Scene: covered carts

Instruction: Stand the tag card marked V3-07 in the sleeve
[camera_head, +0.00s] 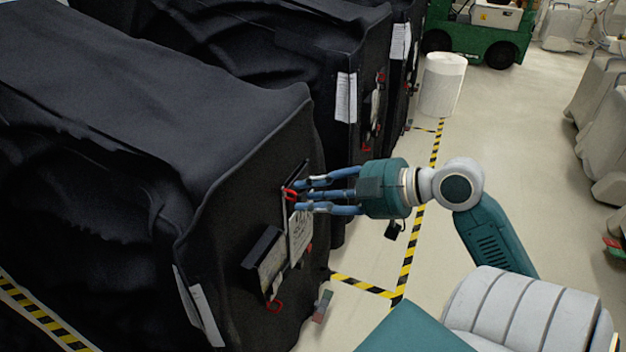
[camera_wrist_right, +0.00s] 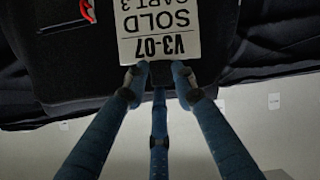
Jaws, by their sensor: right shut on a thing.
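The tag card (camera_wrist_right: 160,30), white with V3-07, SOLD and CART 3 in black, appears upside down in the right wrist view. My right gripper (camera_wrist_right: 158,78) is shut on the card's edge that bears V3-07. In the head view the card (camera_head: 299,238) hangs below the fingertips of the right gripper (camera_head: 298,197), close against the nearest cart's dark cover. A black pocket holding a pale sheet (camera_head: 271,267) is beside the card on the cover; I cannot tell if this is the sleeve. Whether the card touches any sleeve is hidden. My left gripper is out of view.
The nearest covered cart (camera_head: 130,90) fills the left, with more covered carts behind. Red clips (camera_head: 274,307) sit on its end panel. A white cylinder (camera_head: 442,85) stands farther back. The pale floor to the right, beside yellow-black tape (camera_head: 406,262), is mostly open.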

